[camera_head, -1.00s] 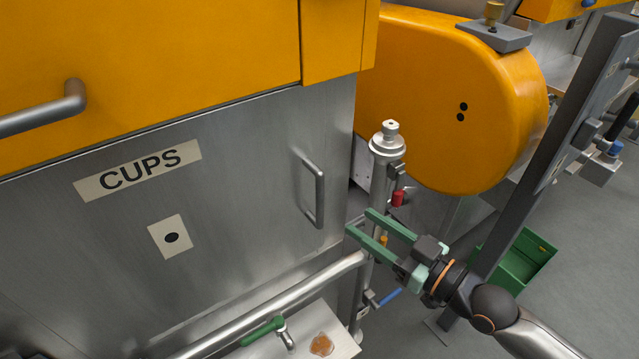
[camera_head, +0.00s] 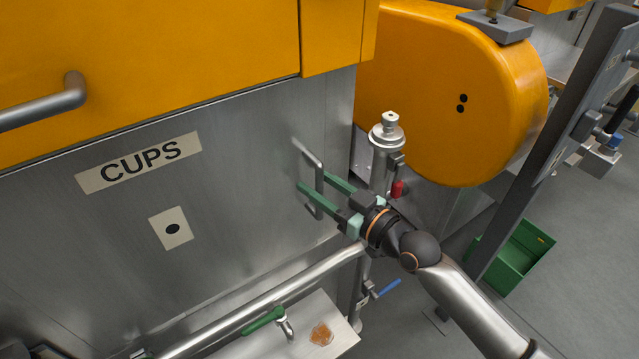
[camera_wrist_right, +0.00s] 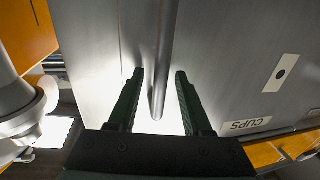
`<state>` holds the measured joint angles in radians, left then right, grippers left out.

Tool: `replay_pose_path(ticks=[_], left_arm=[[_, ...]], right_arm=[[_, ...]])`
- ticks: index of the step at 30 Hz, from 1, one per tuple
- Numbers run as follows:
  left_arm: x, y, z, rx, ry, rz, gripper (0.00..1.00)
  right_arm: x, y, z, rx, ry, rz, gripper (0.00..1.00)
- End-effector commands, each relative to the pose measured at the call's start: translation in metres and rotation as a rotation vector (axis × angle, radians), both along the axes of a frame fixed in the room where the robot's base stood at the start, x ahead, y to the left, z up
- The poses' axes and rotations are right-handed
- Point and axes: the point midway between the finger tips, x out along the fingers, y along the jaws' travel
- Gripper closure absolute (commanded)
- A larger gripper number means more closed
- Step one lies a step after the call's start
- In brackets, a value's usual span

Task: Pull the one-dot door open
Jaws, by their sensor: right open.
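The one-dot door (camera_head: 230,235) is a grey metal panel with a CUPS label and a one-dot plate (camera_head: 171,228). It looks closed. Its bar handle (camera_head: 318,172) stands upright near the door's right edge. My right gripper (camera_head: 314,182) is open at the handle, with one green finger on each side of it in the head view. In the right wrist view the handle (camera_wrist_right: 162,75) runs down between the two open fingers (camera_wrist_right: 157,95), with gaps on both sides. The plate and label also show there. My left gripper is not in view.
A metal post (camera_head: 386,150) with a red part stands just right of the handle. A horizontal pipe (camera_head: 285,302) runs below the door, above a pale tray (camera_head: 338,335). An orange two-dot housing (camera_head: 450,80) is at right. A green bin (camera_head: 515,258) stands on the floor.

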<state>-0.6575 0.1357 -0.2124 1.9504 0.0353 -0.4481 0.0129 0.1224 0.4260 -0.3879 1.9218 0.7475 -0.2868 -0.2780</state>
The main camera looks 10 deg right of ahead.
Motion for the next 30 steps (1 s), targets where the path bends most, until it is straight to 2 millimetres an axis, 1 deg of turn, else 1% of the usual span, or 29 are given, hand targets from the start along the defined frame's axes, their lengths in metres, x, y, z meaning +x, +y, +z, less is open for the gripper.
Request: replay_pose_path(ticks=[4,17,30], left_arm=[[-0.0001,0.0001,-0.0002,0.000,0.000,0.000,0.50],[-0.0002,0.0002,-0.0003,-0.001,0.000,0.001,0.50],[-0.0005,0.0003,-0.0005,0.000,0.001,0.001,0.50]], right_arm=[[-0.0002,-0.0001,0.0000,0.000,0.000,0.000,0.52],[-0.0004,-0.0004,0.0001,0.001,-0.001,0.000,1.00],[-0.0004,-0.0005,0.0001,0.000,-0.001,-0.001,1.00]])
